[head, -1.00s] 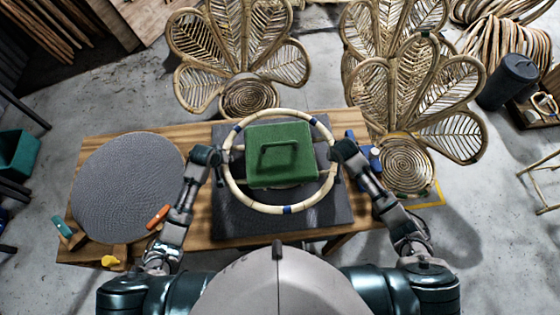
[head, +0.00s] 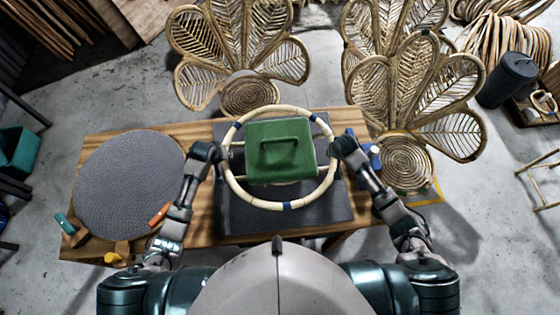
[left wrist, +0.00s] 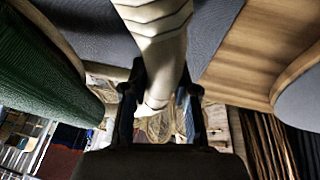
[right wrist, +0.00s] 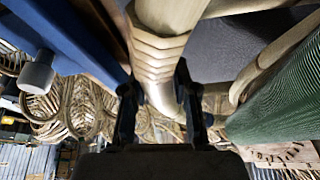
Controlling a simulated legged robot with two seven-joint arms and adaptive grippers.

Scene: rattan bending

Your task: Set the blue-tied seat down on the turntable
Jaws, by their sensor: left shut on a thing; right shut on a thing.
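The seat is a round pale rattan ring (head: 247,201) with blue ties (head: 287,205). In the head view it is in front of me, over a dark square mat (head: 232,221). My left gripper (head: 222,154) is shut on the ring's left side, and my right gripper (head: 334,152) is shut on its right side. The wrist views show pale wrapped rattan between the fingers, in the left (left wrist: 160,45) and the right (right wrist: 158,55). A green block with a handle (head: 262,172) shows inside the ring. A round grey woven disc (head: 128,185), perhaps the turntable, is at the table's left.
The wooden table (head: 205,215) carries an orange-handled tool (head: 159,214), a teal-handled tool (head: 64,223) and a blue item (head: 374,157). Rattan chairs (head: 240,60) stand behind it. The grey disc's top is clear.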

